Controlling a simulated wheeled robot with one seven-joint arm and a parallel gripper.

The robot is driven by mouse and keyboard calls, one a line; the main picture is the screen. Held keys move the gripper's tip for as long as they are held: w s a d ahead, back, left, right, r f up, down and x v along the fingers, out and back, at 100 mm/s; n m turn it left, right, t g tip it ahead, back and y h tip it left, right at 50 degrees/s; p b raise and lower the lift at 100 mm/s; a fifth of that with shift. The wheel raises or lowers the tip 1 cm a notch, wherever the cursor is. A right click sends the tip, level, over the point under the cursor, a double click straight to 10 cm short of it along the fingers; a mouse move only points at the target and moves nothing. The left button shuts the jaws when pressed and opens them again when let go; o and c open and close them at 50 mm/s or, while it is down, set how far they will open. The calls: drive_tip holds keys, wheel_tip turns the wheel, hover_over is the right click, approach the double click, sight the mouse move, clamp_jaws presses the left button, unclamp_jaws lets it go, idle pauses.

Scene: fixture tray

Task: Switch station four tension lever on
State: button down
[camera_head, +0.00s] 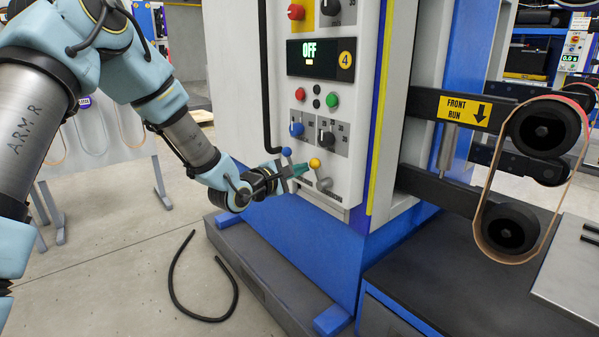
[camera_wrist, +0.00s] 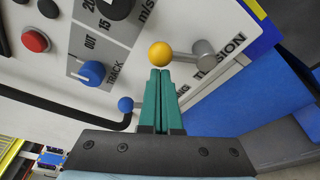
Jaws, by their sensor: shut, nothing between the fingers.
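The station four panel (camera_head: 347,115) shows a green OFF on its display (camera_head: 314,58) beside a yellow badge with a 4. The tension lever has a yellow ball (camera_head: 315,163) on a grey metal arm. In the wrist view its yellow ball (camera_wrist: 160,54) sits just beyond my fingertips, and the grey arm (camera_wrist: 196,60) runs right to a pivot by the word TENSION. My gripper (camera_head: 303,169) is shut and empty, its teal fingers (camera_wrist: 160,72) pointing at the ball. Whether they touch it I cannot tell. A smaller blue-ball lever (camera_head: 286,152) stands left of it.
Above the levers are a blue knob (camera_head: 296,129), a black knob (camera_head: 326,138), a red button (camera_head: 299,94) and a green button (camera_head: 332,100). A sanding belt (camera_head: 481,190) on black rollers stands at the right. A black cable (camera_head: 173,270) lies on the floor.

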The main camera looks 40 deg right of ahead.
drive_tip(key=m+b, duration=0.1)
drive_tip(key=s+m+b, duration=0.1)
drive_tip(key=m, duration=0.1)
drive_tip(key=s+m+h+b, duration=0.1)
drive_tip(key=shift+s+r+b, duration=0.25)
drive_tip(key=shift+r+b, duration=0.05)
drive_tip(key=shift+b, duration=0.1)
drive_tip(key=m+b, duration=0.1)
drive_tip(key=s+m+b, duration=0.1)
drive_tip(key=m, duration=0.1)
drive_tip(key=s+m+h+b, duration=0.1)
drive_tip(key=shift+s+a+r+t, duration=0.15)
drive_tip(key=shift+s+r+t, duration=0.05)
drive_tip(key=shift+r+t, duration=0.1)
drive_tip(key=shift+s+f, duration=0.1)
drive_tip(key=shift+s, duration=0.05)
